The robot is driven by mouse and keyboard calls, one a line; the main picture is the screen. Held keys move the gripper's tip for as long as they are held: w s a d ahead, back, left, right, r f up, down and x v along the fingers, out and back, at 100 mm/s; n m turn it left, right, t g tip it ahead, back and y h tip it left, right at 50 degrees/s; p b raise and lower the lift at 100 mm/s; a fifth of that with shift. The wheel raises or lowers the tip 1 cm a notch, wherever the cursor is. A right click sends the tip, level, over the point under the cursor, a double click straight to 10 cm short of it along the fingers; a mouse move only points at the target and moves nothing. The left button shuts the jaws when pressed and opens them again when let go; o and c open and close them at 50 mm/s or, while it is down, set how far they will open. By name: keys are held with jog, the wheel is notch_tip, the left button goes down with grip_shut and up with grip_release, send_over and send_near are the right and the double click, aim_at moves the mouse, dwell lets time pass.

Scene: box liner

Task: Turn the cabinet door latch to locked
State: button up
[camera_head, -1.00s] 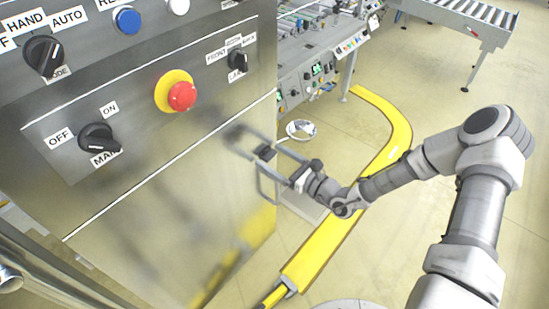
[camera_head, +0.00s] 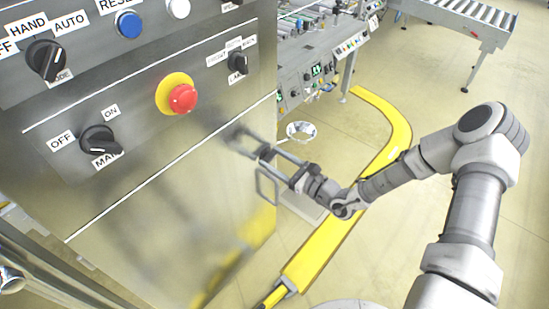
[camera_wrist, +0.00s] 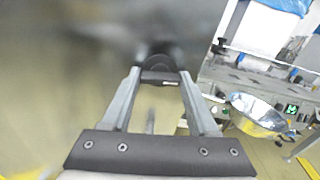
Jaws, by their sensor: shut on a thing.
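The cabinet door latch (camera_wrist: 160,60) is a small dark knob on the brushed-metal door. In the head view it is a small dark piece (camera_head: 265,152) on the right part of the cabinet front. My gripper (camera_wrist: 161,78) is shut on the latch, its two grey fingers reaching to either side of it. In the head view my gripper (camera_head: 272,155) comes in from the right. The fingertips partly hide the latch, and I cannot tell which way it is turned. A square grey loop handle (camera_head: 267,187) is just below the gripper.
The cabinet's upper panel carries a red emergency button (camera_head: 183,98), a blue button (camera_head: 128,22) and black selector knobs (camera_head: 99,139). A yellow floor cable cover (camera_head: 345,210) curves along the floor to the right. A conveyor (camera_head: 460,18) stands at the back right.

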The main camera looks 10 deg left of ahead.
jog(key=n, duration=0.4)
jog(key=shift+p, duration=0.35)
jog(key=n, duration=0.4)
jog(key=n+b, duration=0.2)
jog(key=n, duration=0.2)
jog(key=shift+f, duration=0.1)
jog(key=shift+n+b, duration=1.15)
jog(key=shift+n, duration=1.05)
jog(key=o, duration=1.4)
jog(key=p+v, duration=0.1)
jog(key=v, duration=1.6)
jog(key=shift+s+d, duration=0.15)
